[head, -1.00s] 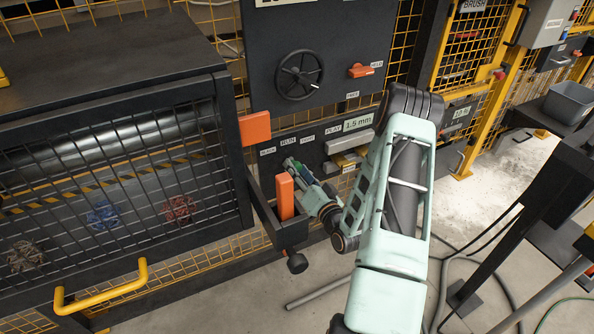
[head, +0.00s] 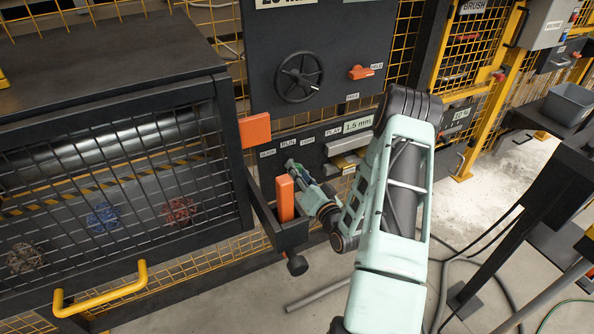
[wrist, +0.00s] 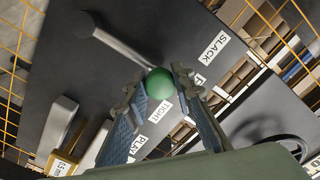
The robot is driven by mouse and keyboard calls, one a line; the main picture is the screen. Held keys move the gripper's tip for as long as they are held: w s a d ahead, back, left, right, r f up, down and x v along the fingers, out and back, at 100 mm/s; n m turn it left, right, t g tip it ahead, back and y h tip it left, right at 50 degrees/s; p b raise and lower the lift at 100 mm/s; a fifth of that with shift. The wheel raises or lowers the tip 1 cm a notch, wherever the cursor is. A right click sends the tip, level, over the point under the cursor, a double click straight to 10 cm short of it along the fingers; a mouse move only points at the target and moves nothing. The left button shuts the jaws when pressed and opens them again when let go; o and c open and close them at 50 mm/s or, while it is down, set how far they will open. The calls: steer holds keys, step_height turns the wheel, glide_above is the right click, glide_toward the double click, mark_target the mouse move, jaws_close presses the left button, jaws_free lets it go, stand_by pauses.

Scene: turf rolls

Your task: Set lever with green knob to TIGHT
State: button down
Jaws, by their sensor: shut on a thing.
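In the wrist view the green knob (wrist: 159,84) sits between the two fingertips of my gripper (wrist: 158,88), which is shut on it. Its grey lever rod (wrist: 122,46) runs up left to a dark pivot on the dark panel. The knob appears between the TIGHT label (wrist: 160,110) and a partly hidden middle label (wrist: 198,82); its exact setting is hard to judge. The SLACK label (wrist: 222,38) is farther up right. In the head view my gripper (head: 296,170) is at the lower panel, behind an orange block; the knob cannot be made out there.
An orange upright block (head: 285,198) in a dark bracket stands close in front of my gripper. A black handwheel (head: 299,76) and an orange switch (head: 361,73) are on the panel above. A mesh-fronted cabinet (head: 240,160) stands to the left.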

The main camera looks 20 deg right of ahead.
steer(key=shift+d+f+m+b, duration=0.2)
steer(key=shift+d+m, duration=0.6)
steer(key=shift+m, duration=0.05)
steer(key=shift+d+f+m+b, duration=0.15)
steer(key=shift+d+m, duration=0.65)
steer(key=shift+m, duration=0.1)
steer(key=shift+d+f+m+b, duration=0.2)
steer(key=shift+d+m, duration=0.6)
steer(key=shift+m, duration=0.05)
steer(key=c, duration=1.6)
jaws_free()
steer(key=shift+w, duration=0.1)
steer(key=s, duration=1.2)
steer(key=shift+d, duration=0.2)
